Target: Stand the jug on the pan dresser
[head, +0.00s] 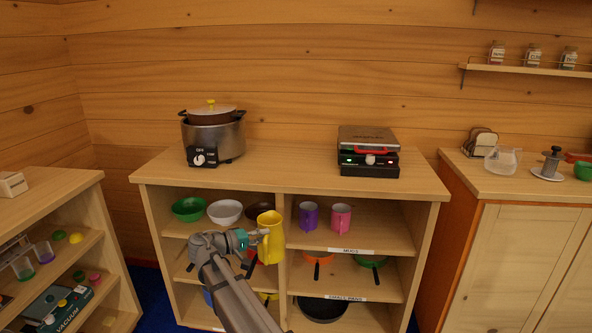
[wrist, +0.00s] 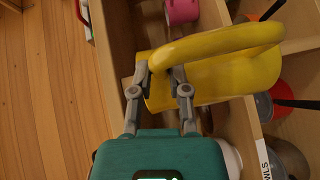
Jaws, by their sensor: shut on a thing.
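The yellow jug (head: 271,242) is held up in front of the middle dresser's open shelves, and in the picture it is below the front edge of the top. My gripper (head: 259,238) is shut on the jug's handle side. In the wrist view the fingers (wrist: 161,78) close on the yellow jug (wrist: 218,78), whose handle arches above them. The pan dresser (head: 290,176) is the middle wooden unit, with labelled shelves of mugs, bowls and pans. Its top is bare between the two appliances.
On the dresser top, a cooker with a lidded pot (head: 212,135) stands left and a black grill (head: 368,155) right. Bowls (head: 224,211), mugs (head: 340,217) and pans (head: 322,308) fill the shelves. Side cabinets (head: 515,265) flank the dresser.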

